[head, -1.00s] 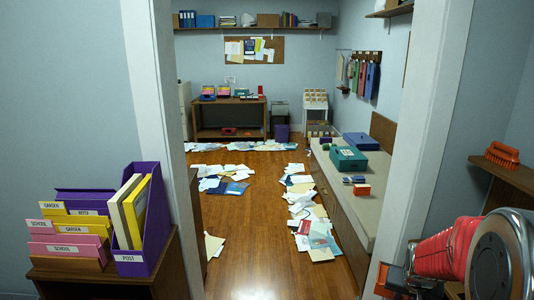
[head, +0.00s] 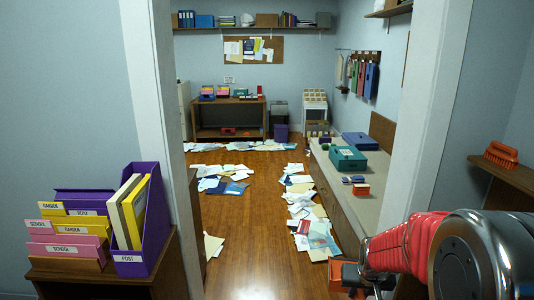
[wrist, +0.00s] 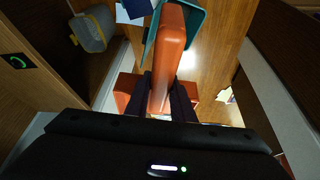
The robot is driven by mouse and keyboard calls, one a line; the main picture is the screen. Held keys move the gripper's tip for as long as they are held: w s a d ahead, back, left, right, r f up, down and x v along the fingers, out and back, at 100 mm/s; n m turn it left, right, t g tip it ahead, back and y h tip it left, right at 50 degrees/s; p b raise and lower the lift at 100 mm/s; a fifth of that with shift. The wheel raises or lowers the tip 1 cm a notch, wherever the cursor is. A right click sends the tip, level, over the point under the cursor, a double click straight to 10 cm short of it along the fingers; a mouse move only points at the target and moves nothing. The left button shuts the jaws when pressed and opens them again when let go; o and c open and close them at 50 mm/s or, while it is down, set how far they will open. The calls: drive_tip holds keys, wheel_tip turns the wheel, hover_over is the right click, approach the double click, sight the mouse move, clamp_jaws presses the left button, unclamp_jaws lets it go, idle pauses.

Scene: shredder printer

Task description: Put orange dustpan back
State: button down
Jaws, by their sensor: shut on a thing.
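My gripper (wrist: 163,88) is shut on the orange dustpan (wrist: 167,50), with one dark finger on each side of its long orange part. Wider orange parts show behind the fingers in the wrist view. A teal piece (wrist: 192,24) lies behind the orange part there; I cannot tell whether it belongs to the dustpan. In the head view the orange dustpan (head: 343,272) shows at the end of my red arm, low in the doorway at the right. The fingers are mostly hidden there. An orange brush (head: 502,154) lies on the wooden shelf (head: 515,177) at the right.
A door frame (head: 428,130) stands close to my arm. A cabinet with a purple file holder (head: 145,225) is at the left. Papers (head: 300,205) lie along the floor (head: 255,230), with bare floor between. A grey and yellow container (wrist: 90,33) is left in the wrist view.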

drive_tip(key=w+a+n+y, duration=0.1)
drive_tip(key=a+n, duration=0.1)
drive_tip(key=a, duration=0.8)
drive_tip(key=shift+a, duration=0.35)
drive_tip(key=shift+r, duration=0.15)
drive_tip(key=w+r+m, duration=0.1)
drive_tip(key=w+r, duration=0.2)
drive_tip(key=r, duration=0.5)
drive_tip(key=w+r+m+h, duration=0.1)
drive_tip(key=w+r, duration=0.3)
drive_tip(key=r, duration=0.4)
drive_tip(key=shift+w+m, duration=0.25)
drive_tip(key=shift+m, duration=0.35)
drive_tip(key=shift+r, duration=0.1)
drive_tip(key=shift+d, duration=0.1)
